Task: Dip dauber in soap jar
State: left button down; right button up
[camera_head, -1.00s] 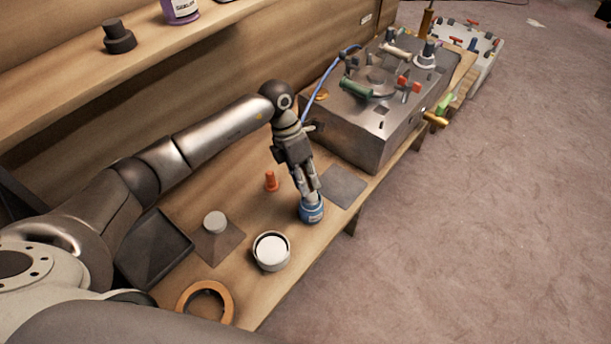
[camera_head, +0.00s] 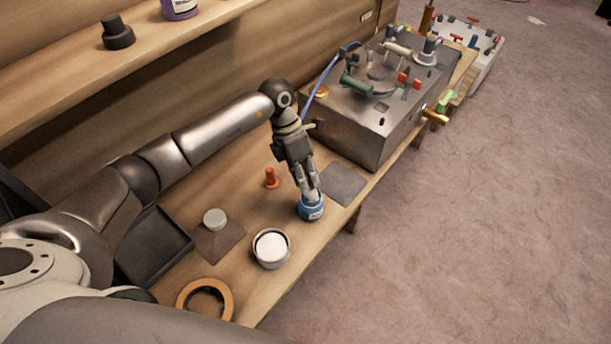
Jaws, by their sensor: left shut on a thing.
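A small blue jar (camera_head: 311,211) with a pale label stands on the wooden bench. My left gripper (camera_head: 308,188) is directly above it, pointing down, and is shut on a slim pale piece that looks like the dauber (camera_head: 311,195). The dauber's lower end reaches the jar's mouth; its tip is hidden, so I cannot tell how deep it sits. A round tub with white contents (camera_head: 271,249) stands nearer, to the left of the blue jar. My right gripper is not in view.
An orange cone-like piece (camera_head: 271,178) stands left of the gripper. A flat grey plate (camera_head: 342,184) lies right of the jar. A metal box with clamps (camera_head: 365,120) stands behind. A wooden ring (camera_head: 205,300), a dark tray (camera_head: 155,247) and a white-capped piece (camera_head: 215,219) lie nearer.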

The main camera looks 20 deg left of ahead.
aim_at(305, 169)
pick_arm(q)
jog(key=shift+f+b, duration=0.3)
jog(key=shift+f, duration=0.1)
jog(key=shift+f, duration=0.1)
dwell(1.4)
jog(key=shift+s, duration=0.1)
jog(key=shift+r+p, duration=0.45)
jog(key=shift+r, duration=0.5)
jog(key=shift+r+p, duration=1.5)
jog(key=shift+r, duration=1.2)
jog(key=shift+f, duration=0.1)
